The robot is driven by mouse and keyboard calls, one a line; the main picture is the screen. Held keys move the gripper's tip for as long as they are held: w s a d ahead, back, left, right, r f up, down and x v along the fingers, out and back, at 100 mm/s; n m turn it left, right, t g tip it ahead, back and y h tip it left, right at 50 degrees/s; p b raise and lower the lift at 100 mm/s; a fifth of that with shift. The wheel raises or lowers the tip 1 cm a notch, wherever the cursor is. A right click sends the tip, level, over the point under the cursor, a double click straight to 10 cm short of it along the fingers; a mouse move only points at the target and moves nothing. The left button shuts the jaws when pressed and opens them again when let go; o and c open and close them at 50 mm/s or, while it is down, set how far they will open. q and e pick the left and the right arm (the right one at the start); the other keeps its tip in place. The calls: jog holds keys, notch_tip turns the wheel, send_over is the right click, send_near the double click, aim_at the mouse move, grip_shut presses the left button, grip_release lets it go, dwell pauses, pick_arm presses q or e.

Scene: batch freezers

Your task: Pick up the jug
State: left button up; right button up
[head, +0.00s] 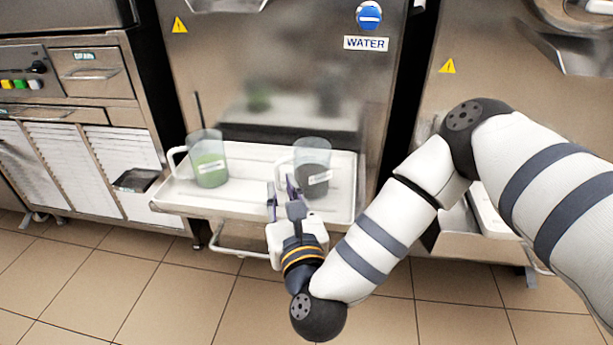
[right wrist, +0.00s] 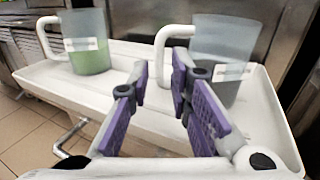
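Two clear jugs with white handles stand upright on a white tray (head: 250,205) on the front of the middle machine. The left jug (head: 208,160) holds green contents; it also shows in the right wrist view (right wrist: 88,42). The right jug (head: 312,168) holds dark grey contents and has a white label; it shows at the right of the wrist view (right wrist: 222,50). My right gripper (head: 281,188) is open and empty over the tray's front part. In the right wrist view its purple-padded fingers (right wrist: 160,80) are spread, with the right jug's handle seen between and beyond the tips. My left gripper is out of view.
The steel machine front with a blue round sign and a WATER label (head: 366,43) rises behind the tray. A drawer cabinet (head: 80,130) stands at the left, another machine (head: 480,60) at the right. Tiled floor (head: 180,290) is free in front.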

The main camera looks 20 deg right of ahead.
aim_at(278, 175)
jog(key=w, duration=0.3)
jog(key=w+d, duration=0.1)
jog(key=w, duration=0.1)
jog(key=shift+w, duration=0.15)
grip_shut()
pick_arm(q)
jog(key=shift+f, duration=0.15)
pick_arm(e)
jog(key=shift+r, duration=0.15)
jog(key=shift+r, duration=0.2)
notch_tip(278, 175, up, 3)
jog(key=shift+r+p, duration=0.1)
jog(key=shift+p, duration=1.1)
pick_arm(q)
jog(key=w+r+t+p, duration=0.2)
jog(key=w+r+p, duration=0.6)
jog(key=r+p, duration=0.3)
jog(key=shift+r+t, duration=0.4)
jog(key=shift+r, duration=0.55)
pick_arm(e)
jog(key=s+r, duration=0.9)
jog(key=s, duration=0.5)
jog(key=shift+d, duration=0.35)
